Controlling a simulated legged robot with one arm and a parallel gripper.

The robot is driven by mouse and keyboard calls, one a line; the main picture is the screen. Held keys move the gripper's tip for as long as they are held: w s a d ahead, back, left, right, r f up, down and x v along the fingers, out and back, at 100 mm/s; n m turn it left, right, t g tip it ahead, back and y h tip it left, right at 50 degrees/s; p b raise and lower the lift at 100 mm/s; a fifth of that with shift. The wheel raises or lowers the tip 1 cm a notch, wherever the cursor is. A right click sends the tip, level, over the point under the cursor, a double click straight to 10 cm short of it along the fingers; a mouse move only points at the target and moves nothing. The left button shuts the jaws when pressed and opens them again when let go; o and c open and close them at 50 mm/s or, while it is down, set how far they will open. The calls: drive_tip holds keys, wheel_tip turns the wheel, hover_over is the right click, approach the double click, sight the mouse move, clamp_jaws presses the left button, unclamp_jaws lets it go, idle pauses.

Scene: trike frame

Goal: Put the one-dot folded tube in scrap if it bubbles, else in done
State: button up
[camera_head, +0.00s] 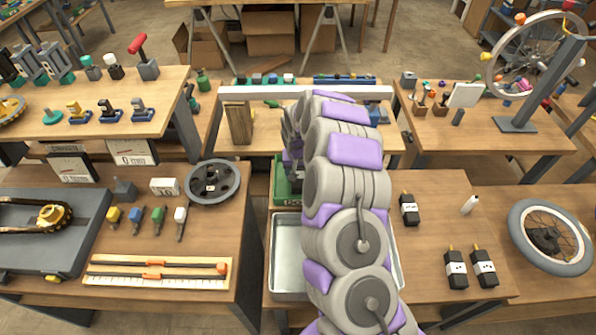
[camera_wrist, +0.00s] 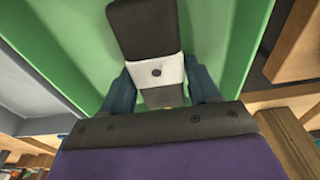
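In the wrist view, a black folded tube (camera_wrist: 147,35) with a white band and one dark dot is between the blue fingers of my gripper (camera_wrist: 163,88). The fingers sit against both sides of the band, so my gripper looks shut on it. Behind the tube is the green inside of a bin (camera_wrist: 225,35). In the head view, this green bin (camera_head: 281,190) is partly hidden by my arm, and the held tube is hidden. Whether the tube touches the bin floor I cannot tell. I cannot read any bin label.
A metal tray (camera_head: 284,262) stands in front of the green bin, partly behind my arm. A wooden block (camera_head: 238,122) stands left beyond the bin.

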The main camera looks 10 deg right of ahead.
drive_tip(key=shift+o, duration=1.4)
drive_tip(key=shift+a, duration=0.15)
drive_tip(key=shift+o, duration=0.2)
drive_tip(key=shift+a, duration=0.15)
drive_tip(key=shift+r, duration=0.1)
wheel_tip(320, 180, up, 11)
drive_tip(key=s+p, duration=0.2)
drive_tip(key=s+a+r+n, duration=0.1)
drive_tip(key=s+a+r, duration=0.1)
drive_tip(key=s+r, duration=0.7)
drive_tip(key=s+r+g, duration=0.1)
drive_tip(key=s+r, duration=0.2)
drive_tip(key=s, duration=0.9)
drive_tip(key=s+d+r+g, duration=0.1)
drive_tip(key=s+r, duration=0.2)
drive_tip(key=s, duration=0.9)
drive_tip(key=s+d+r+n+g, duration=0.1)
drive_tip(key=s+r, duration=0.2)
drive_tip(key=s, duration=0.9)
drive_tip(key=shift+d, duration=0.1)
